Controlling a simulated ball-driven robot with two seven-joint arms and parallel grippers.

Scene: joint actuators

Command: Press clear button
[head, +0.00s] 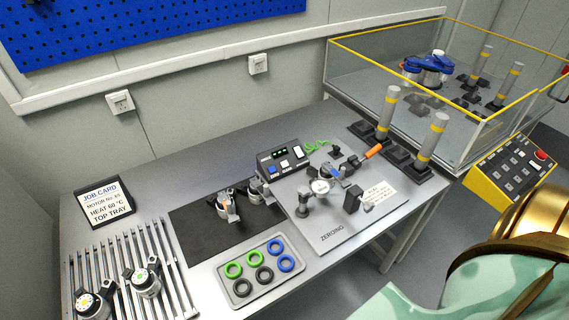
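A small black control box (284,160) stands on the table at the back of the zeroing plate. Its face has a blue button (273,170), a pale button (298,152), a dark button between them and green lights. A yellow-edged control panel (512,165) at the right has several dark keys and a red button (540,155). The labels are too small to read, so I cannot tell which button is the clear button. Neither of my grippers is in view.
The zeroing plate (334,237) carries a dial gauge (320,186) and fixtures. A ring tray (235,294), a slatted rack (160,243) with motors and a job card (104,200) lie left. A yellow-edged clear enclosure (345,72) and grey posts stand right. My gold and mint arm fills the lower right.

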